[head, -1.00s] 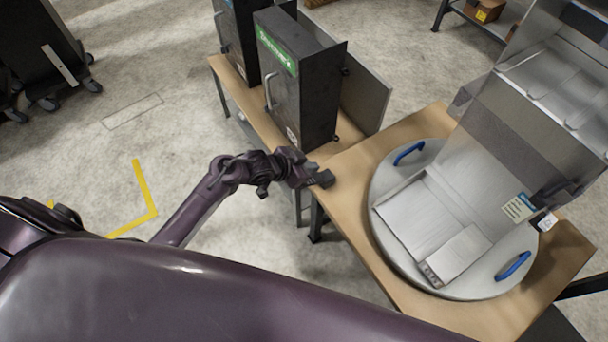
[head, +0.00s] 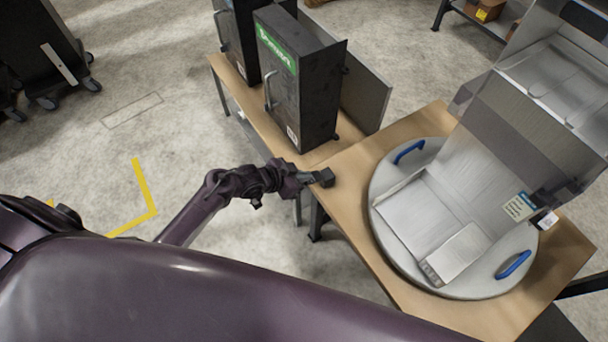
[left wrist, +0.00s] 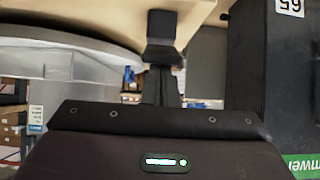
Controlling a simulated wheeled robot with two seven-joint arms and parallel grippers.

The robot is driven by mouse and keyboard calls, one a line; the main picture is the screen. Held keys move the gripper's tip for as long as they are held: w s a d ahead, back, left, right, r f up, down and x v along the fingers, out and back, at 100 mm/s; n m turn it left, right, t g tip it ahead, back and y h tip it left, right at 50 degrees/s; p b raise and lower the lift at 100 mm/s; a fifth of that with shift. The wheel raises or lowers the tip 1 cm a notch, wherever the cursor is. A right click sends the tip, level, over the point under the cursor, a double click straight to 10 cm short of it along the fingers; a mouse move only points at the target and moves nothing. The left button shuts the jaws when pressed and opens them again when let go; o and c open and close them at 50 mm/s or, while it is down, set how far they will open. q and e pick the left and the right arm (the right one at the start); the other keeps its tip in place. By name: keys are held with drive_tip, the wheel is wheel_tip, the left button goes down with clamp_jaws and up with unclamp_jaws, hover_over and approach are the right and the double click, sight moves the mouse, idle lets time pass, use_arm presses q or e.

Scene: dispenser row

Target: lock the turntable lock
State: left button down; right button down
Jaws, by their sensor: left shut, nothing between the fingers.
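The turntable (head: 386,238) is a round grey disc on the wooden table, with one blue handle (head: 409,151) at its far left and another (head: 513,265) at its near right. Its grey rim shows at the upper left of the left wrist view (left wrist: 80,47). I cannot make out a lock on it in either view. My left gripper (head: 327,178) is shut and empty at the table's left edge, left of the turntable and apart from it. Its fingers also show shut in the left wrist view (left wrist: 161,52). My right gripper is not in view.
A metal dispenser (head: 470,180) with open bins stands on the turntable. Black cabinets (head: 302,95), the nearer with a green label, stand on a wooden bench (head: 232,80) just beyond my left gripper. Bare tabletop (head: 345,190) lies between gripper and turntable.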

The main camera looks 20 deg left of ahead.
use_arm(q)
drive_tip(key=shift+f, duration=0.15)
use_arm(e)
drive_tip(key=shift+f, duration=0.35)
